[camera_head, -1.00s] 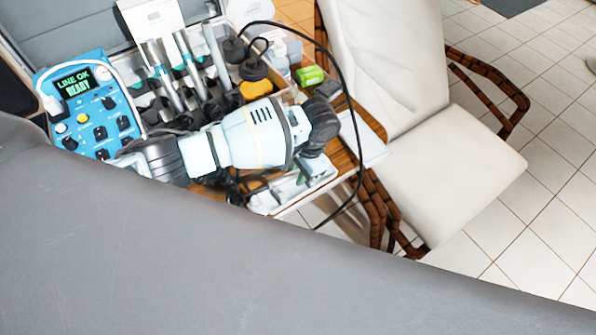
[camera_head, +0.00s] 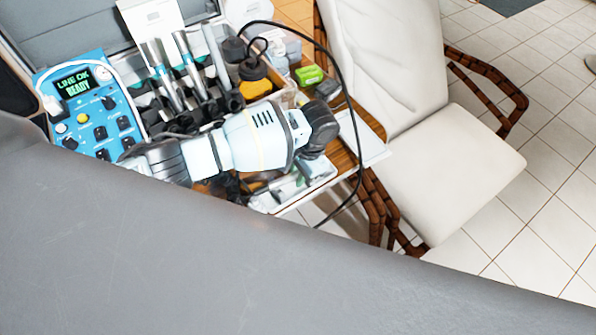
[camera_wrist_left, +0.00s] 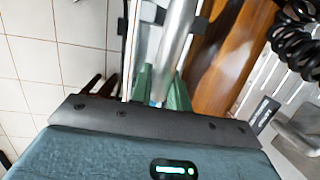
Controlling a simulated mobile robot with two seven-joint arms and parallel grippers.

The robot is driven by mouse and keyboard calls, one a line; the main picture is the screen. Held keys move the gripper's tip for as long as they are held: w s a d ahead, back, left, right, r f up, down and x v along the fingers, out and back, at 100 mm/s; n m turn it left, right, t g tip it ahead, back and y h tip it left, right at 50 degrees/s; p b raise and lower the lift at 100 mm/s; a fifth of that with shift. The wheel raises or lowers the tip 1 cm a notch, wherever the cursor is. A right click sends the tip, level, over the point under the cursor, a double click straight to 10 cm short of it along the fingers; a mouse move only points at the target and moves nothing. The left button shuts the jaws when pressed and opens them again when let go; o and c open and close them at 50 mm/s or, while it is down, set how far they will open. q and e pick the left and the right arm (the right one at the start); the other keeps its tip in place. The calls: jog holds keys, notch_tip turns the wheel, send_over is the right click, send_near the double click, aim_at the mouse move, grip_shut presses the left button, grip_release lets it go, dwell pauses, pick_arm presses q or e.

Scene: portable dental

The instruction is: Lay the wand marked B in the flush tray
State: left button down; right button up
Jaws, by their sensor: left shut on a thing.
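My left gripper (camera_wrist_left: 163,88) is shut on a silver wand (camera_wrist_left: 174,42), which shows between its green fingertips in the left wrist view. No letter on this wand can be read. In the head view my left arm crosses the cart and hides most of the gripper and the held wand. A pale tray (camera_head: 318,176), seemingly the flush tray, lies below and partly behind my wrist. I cannot tell whether the wand touches it. Two more silver wands (camera_head: 160,72) (camera_head: 187,62) stand in the black holder. My right gripper is not in view.
A blue control box (camera_head: 90,105) reading "LINE OK READY" stands at the left. A black cable (camera_head: 352,110) loops beside my wrist. A green item (camera_head: 309,75) and a white chair (camera_head: 440,170) are to the right. A grey surface (camera_head: 200,260) fills the foreground.

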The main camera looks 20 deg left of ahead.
pick_arm(q)
jog(key=shift+f, duration=0.35)
dwell(0.5)
jog(key=c, duration=1.3)
grip_release()
jog(key=shift+o, duration=0.2)
jog(key=shift+w+r, duration=0.1)
